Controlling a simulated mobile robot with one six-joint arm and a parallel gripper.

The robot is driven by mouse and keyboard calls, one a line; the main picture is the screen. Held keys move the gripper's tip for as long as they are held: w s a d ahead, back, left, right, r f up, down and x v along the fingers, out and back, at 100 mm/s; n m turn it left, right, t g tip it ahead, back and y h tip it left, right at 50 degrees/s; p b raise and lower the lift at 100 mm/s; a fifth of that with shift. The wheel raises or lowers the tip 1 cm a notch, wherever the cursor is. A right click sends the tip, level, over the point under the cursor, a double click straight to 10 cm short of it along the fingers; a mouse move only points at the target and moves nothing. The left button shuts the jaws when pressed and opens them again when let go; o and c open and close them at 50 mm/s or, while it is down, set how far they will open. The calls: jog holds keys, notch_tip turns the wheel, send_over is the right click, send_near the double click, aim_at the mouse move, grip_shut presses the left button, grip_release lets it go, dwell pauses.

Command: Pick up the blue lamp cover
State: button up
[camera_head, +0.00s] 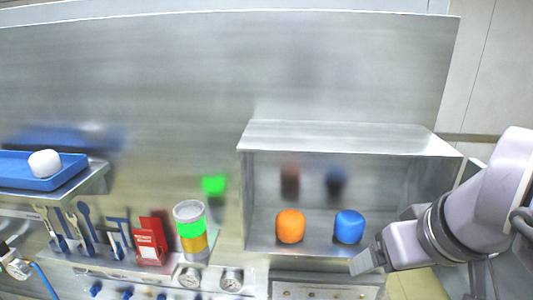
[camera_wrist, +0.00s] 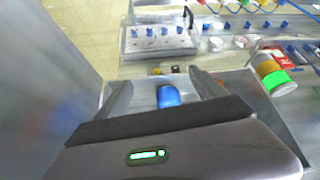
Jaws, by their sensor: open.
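The blue lamp cover (camera_head: 349,227) stands in the open metal box (camera_head: 350,137), on its floor at the right side. An orange lamp cover (camera_head: 290,226) stands to its left, apart from it. My gripper (camera_head: 366,262) is at the lower right of the blue cover in the head view, near the box's front edge. In the wrist view the blue lamp cover (camera_wrist: 168,96) shows between the two spread fingers of my gripper (camera_wrist: 160,90), ahead of the palm. The fingers are open, and I see no contact with the cover.
A stack light (camera_head: 190,230) and a red block (camera_head: 150,243) stand left of the box, with tools (camera_head: 80,228) further left. A blue tray (camera_head: 75,172) holds a white cover (camera_head: 45,163). The box's top and side walls bound the space around the covers.

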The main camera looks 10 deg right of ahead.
aim_at(353, 218)
jog(key=w, duration=0.4)
jog(key=w+p, duration=0.1)
jog(key=w, duration=0.3)
jog(key=w+d+p, duration=0.1)
jog(key=w, duration=0.3)
jog(key=shift+r, duration=0.2)
jog(key=x, duration=0.5)
jog(key=shift+w+d+f+p, duration=0.1)
jog(key=shift+w+f+p, duration=0.05)
jog(key=shift+p, duration=0.2)
jog(key=shift+s, duration=0.25)
jog(key=c, duration=1.5)
